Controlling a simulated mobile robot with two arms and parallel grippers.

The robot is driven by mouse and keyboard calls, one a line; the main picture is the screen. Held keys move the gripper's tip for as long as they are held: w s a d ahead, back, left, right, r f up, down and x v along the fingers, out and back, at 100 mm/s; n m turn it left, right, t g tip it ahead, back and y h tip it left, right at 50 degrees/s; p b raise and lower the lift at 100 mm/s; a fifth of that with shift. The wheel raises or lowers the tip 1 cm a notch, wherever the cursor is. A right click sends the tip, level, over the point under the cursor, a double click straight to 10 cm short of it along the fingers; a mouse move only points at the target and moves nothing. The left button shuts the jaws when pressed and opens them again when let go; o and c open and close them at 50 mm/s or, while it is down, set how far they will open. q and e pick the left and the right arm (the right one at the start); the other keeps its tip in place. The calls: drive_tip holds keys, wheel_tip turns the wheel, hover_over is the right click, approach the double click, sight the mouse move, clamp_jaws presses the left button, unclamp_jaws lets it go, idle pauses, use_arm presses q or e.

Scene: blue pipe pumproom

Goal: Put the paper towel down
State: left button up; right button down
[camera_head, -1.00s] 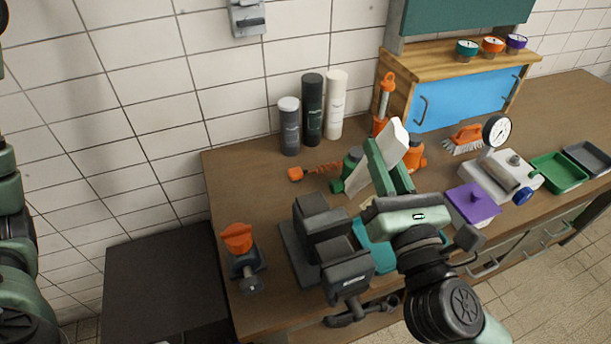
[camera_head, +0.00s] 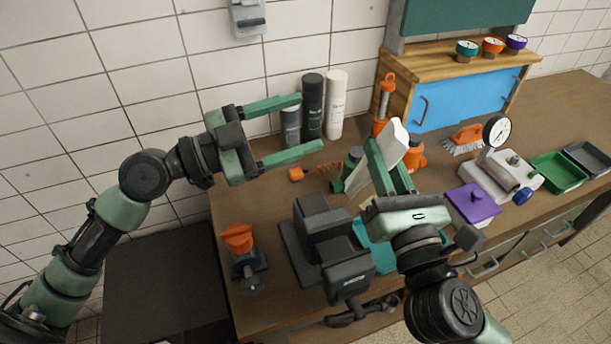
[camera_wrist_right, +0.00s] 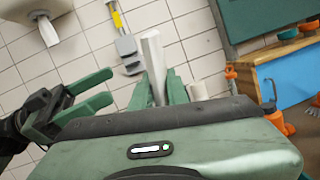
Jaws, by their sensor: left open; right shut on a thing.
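The wooden workbench (camera_head: 228,215) carries a black vise-like machine (camera_head: 325,235), a purple-lidded box (camera_head: 472,203), a scale with a dial (camera_head: 496,131), a green tray (camera_head: 556,172) and an orange brush (camera_head: 466,136). A white cylinder (camera_head: 337,103) stands by the tiled wall. Bare bench shows at the left.

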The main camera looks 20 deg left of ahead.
sight(366, 169)
use_arm(q)
drive_tip(key=s+d+f+g+h, duration=0.1)
drive_tip(key=s+d+f+g, duration=0.25)
drive_tip(key=s+f, duration=0.2)
drive_tip(key=shift+t, duration=0.35)
drive_tip(key=x, duration=1.2)
drive_tip(key=shift+s, duration=0.1)
drive_tip(key=shift+c, duration=0.4)
drive_tip(key=c, duration=1.3)
use_arm(e)
drive_tip(key=c, duration=1.3)
unclamp_jaws()
